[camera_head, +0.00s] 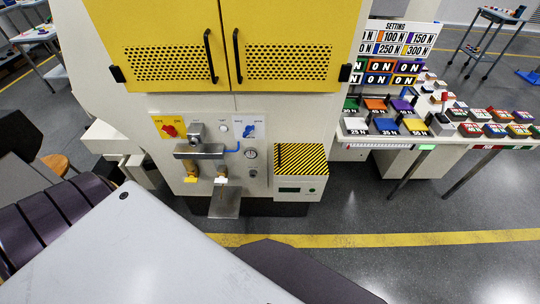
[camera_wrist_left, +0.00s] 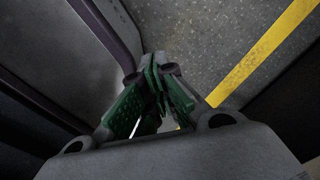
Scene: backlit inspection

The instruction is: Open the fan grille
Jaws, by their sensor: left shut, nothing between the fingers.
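No part stands out for certain as the fan grille. Two yellow doors with perforated panels, the left door (camera_head: 165,25) and the right door (camera_head: 290,25), are closed at the top of the head view. Each has an upright black handle, the left handle (camera_head: 210,56) and the right handle (camera_head: 237,56), near the middle seam. My left gripper (camera_wrist_left: 158,68), with green finger pads, is shut and empty in the left wrist view, above the grey floor. It is not seen in the head view, and neither is my right gripper.
Below the doors is a panel with a red knob (camera_head: 169,131), a blue knob (camera_head: 248,130) and a gauge (camera_head: 251,154). A yellow-black striped box (camera_head: 301,158) juts out to its right. A table of coloured blocks (camera_head: 455,147) stands at right.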

